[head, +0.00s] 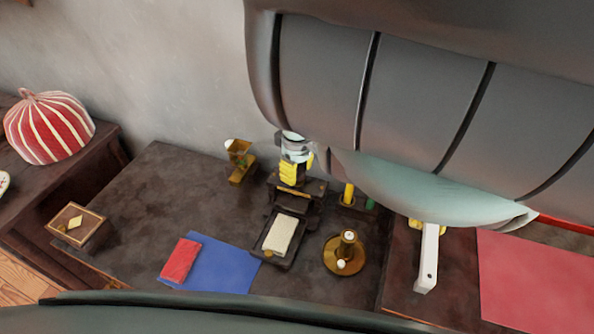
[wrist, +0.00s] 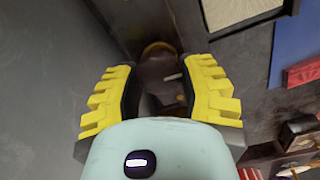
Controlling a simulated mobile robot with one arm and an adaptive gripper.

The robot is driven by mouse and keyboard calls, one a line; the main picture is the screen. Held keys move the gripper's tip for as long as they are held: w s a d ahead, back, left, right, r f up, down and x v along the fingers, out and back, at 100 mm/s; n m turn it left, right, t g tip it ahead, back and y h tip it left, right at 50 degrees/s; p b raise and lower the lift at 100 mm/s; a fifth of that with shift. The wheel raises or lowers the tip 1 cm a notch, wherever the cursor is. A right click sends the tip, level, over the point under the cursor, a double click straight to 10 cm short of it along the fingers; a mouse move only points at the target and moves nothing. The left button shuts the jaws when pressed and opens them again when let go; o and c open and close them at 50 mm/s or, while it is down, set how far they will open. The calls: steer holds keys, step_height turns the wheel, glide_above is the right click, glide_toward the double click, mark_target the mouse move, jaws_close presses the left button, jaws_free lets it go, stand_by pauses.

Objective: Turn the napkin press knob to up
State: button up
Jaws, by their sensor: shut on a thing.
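The napkin press (head: 313,188) is a dark stand on the table, with a tray in front holding a pale napkin (head: 280,233). My gripper (head: 289,172) comes down from above onto the top of the press, its yellow fingers pointing downward. In the wrist view my gripper (wrist: 160,88) has one yellow finger on each side of the dark brown press knob (wrist: 160,75), and it is shut on it. The fingers and the dimness between them hide most of the knob, and I cannot tell which way it points. The tray edge also shows in the wrist view (wrist: 251,22).
A brass candle holder (head: 344,262) stands right of the tray. A blue cloth (head: 222,262) with a red packet (head: 181,261) lies to the left. A brass stand (head: 241,171) is behind left, and a yellow candle (head: 348,193) is close right. The table's left middle is clear.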

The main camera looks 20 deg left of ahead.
mark_target(297, 170)
steer(key=shift+n, duration=0.6)
steer(key=o, duration=1.2)
step_height(297, 170, up, 6)
steer(key=shift+w+r, duration=0.1)
steer(key=shift+r, duration=0.65)
